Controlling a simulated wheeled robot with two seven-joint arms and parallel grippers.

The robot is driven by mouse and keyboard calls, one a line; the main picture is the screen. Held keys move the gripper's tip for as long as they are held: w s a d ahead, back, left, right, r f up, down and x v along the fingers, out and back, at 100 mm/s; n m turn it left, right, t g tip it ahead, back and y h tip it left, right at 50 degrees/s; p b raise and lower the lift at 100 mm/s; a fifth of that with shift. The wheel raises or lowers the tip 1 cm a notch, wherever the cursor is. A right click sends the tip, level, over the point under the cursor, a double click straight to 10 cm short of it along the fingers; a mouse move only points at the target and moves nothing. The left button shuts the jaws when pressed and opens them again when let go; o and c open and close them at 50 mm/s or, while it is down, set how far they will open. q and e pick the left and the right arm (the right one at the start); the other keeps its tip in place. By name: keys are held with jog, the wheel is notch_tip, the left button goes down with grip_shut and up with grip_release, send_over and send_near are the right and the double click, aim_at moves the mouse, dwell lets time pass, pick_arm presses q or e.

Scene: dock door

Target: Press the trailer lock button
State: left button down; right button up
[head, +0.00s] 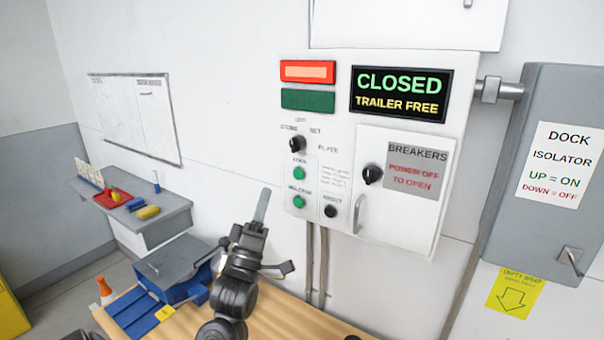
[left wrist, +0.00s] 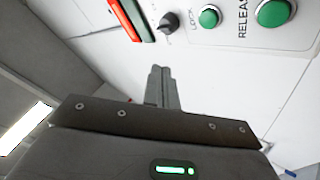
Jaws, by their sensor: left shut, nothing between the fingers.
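The lock button (head: 299,173) is the upper of two round green buttons on a white control panel (head: 325,85). In the left wrist view the lock button (left wrist: 209,17) is labelled LOCK, near the top edge. The release button (head: 299,202) sits below it; it also shows in the left wrist view (left wrist: 275,12). My left gripper (head: 264,193) is shut and empty, its fingertips left of and a little below the lock button in the head view. In the left wrist view the shut fingers (left wrist: 157,72) point up toward the panel, with no visible contact. My right gripper is not in view.
A black selector knob (head: 297,143) is above the buttons, a black reset button (head: 330,211) right of them. The display (head: 400,94) reads CLOSED, TRAILER FREE. A breaker door (head: 400,190) and grey dock isolator box (head: 560,90) are further right. A wooden bench (head: 285,318) lies below.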

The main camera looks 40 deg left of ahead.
aim_at(298, 174)
pick_arm(q)
jog(key=shift+d, duration=0.15)
jog(key=shift+w, duration=0.1)
jog(key=shift+w+a+b, duration=0.15)
jog(key=shift+w+b, duration=0.1)
jog(key=shift+w, duration=1.2)
jog(key=shift+w+a+b, duration=0.2)
jog(key=shift+w, duration=1.25)
jog(key=shift+w+a+b, duration=0.15)
jog(key=shift+w+b, duration=0.1)
jog(key=shift+w, duration=1.2)
jog(key=shift+w, duration=0.15)
jog(key=shift+w, duration=0.3)
